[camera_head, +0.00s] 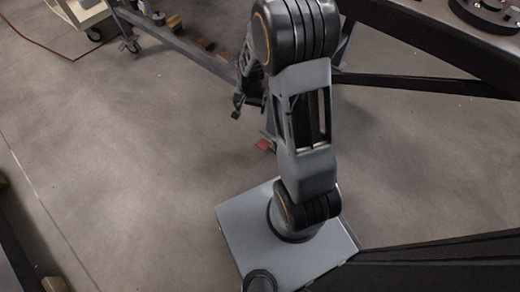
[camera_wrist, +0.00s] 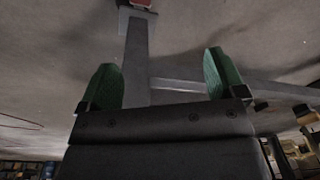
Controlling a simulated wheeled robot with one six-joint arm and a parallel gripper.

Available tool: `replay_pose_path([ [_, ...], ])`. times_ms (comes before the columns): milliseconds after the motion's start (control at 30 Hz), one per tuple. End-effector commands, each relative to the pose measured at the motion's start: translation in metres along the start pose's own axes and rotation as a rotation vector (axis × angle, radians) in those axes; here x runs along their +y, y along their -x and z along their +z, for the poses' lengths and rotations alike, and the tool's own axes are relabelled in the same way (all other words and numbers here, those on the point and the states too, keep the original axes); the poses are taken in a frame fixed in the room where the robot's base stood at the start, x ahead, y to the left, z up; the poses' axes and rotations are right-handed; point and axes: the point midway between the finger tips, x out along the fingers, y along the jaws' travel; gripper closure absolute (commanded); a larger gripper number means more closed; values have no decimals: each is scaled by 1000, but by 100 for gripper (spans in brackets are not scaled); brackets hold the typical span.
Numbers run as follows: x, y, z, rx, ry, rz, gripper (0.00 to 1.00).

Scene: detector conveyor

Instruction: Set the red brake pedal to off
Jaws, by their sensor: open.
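The red brake pedal (camera_head: 264,145) is a small red patch low near the floor, just left of my arm in the head view. A red piece, likely the same pedal (camera_wrist: 140,3), shows at the top edge of the wrist view, at the end of a grey leg. It is mostly cut off, so its setting cannot be told. My gripper (camera_wrist: 162,78) is open and empty, its two green-padded fingers wide apart, with the pedal beyond the fingertips. In the head view, my gripper (camera_head: 241,103) is partly hidden behind my arm, above and left of the pedal.
A dark metal frame (camera_head: 420,84) with beams crosses the upper right. A grey rail (camera_head: 185,45) with small parts runs along the upper left, beside a wheeled cart (camera_head: 85,12). A black edge (camera_head: 440,262) lies at the lower right. The concrete floor (camera_head: 110,130) at left is clear.

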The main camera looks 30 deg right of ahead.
Motion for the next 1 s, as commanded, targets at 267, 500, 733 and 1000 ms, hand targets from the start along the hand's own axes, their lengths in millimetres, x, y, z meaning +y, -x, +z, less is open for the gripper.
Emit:
replay_pose_path([
  [267, 20, -149, -14, -53, -301, 48, 11],
  [500, 34, -208, -9, -67, -423, 67, 11],
  [733, 38, -242, -5, -70, -448, 71, 11],
  [1000, 41, -295, -1, -70, -446, 71, 11],
])
